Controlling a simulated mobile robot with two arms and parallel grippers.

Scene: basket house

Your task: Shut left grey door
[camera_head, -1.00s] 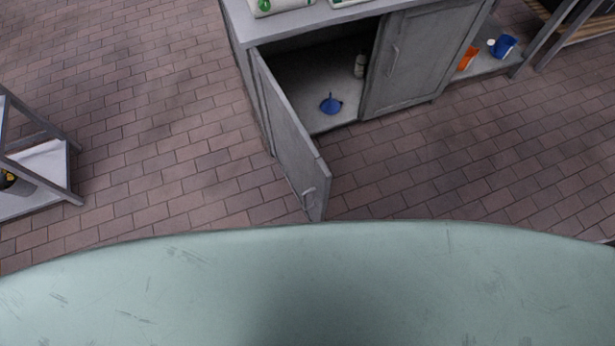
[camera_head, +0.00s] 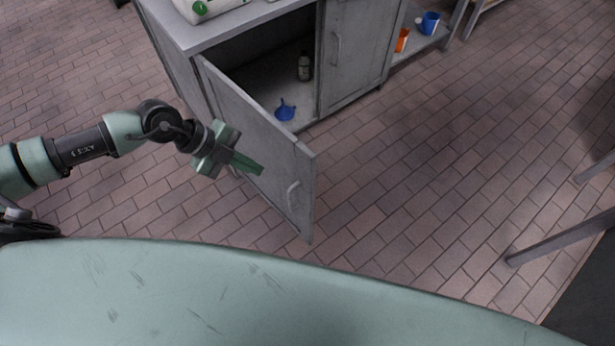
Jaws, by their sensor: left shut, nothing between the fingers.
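The left grey door (camera_head: 280,165) of the grey cabinet (camera_head: 200,37) stands wide open and swung out toward me. Its curved handle (camera_head: 293,196) is near the free edge. My left gripper (camera_head: 252,167) is shut and empty, in front of the door's outer face on its left side. I cannot tell whether the fingertips touch the door. The right grey door (camera_head: 352,50) is shut. My right gripper is not in view.
Inside the open cabinet are a blue funnel (camera_head: 286,110) and a small bottle (camera_head: 304,68). A white container (camera_head: 205,8) stands on top. Orange (camera_head: 402,41) and blue (camera_head: 430,23) cups sit on a shelf to the right. The brick floor right of the door is clear.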

